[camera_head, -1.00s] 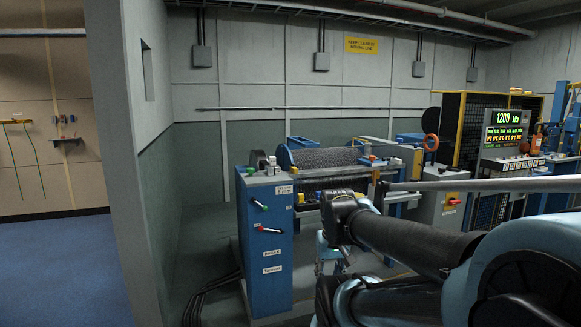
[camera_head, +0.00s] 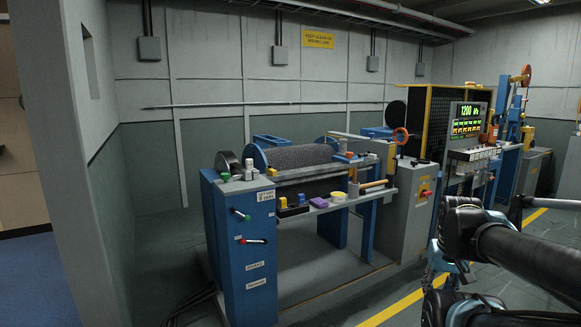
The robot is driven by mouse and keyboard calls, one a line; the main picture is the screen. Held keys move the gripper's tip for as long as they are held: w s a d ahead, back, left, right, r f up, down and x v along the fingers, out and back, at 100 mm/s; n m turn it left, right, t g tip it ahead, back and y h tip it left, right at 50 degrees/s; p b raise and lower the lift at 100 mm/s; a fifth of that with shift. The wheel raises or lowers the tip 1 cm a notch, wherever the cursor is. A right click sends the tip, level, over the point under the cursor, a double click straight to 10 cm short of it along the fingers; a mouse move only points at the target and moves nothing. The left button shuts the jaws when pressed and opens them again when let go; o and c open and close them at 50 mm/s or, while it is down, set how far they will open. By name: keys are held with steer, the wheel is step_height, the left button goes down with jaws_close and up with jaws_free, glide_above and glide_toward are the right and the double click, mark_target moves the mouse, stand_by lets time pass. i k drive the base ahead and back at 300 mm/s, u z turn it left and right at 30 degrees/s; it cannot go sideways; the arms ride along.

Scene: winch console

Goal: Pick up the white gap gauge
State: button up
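I cannot single out the white gap gauge for certain. Small pale pieces (camera_head: 249,169) stand on top of the blue control cabinet (camera_head: 245,262), beside a green knob and a dark round part. A pale round dish with a yellowish top (camera_head: 338,198) sits on the narrow shelf in front of the winch drum (camera_head: 300,157). My arm comes in from the right edge, well apart from the shelf and cabinet. A light-blue part of it (camera_head: 436,265) hangs at the lower right; its fingers cannot be made out, and no held thing shows.
The shelf also bears a purple block (camera_head: 319,202), yellow-and-black pieces (camera_head: 291,207) and a wooden-handled tool (camera_head: 372,185). A grey cabinet (camera_head: 408,222) with a red button stands right of the winch. Floor with a yellow line (camera_head: 395,308) is open in front.

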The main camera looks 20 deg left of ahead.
mark_target(249, 162)
steer(key=z, duration=2)
steer(key=k, duration=1.05)
steer(key=u, duration=1.85)
steer(key=i, duration=0.5)
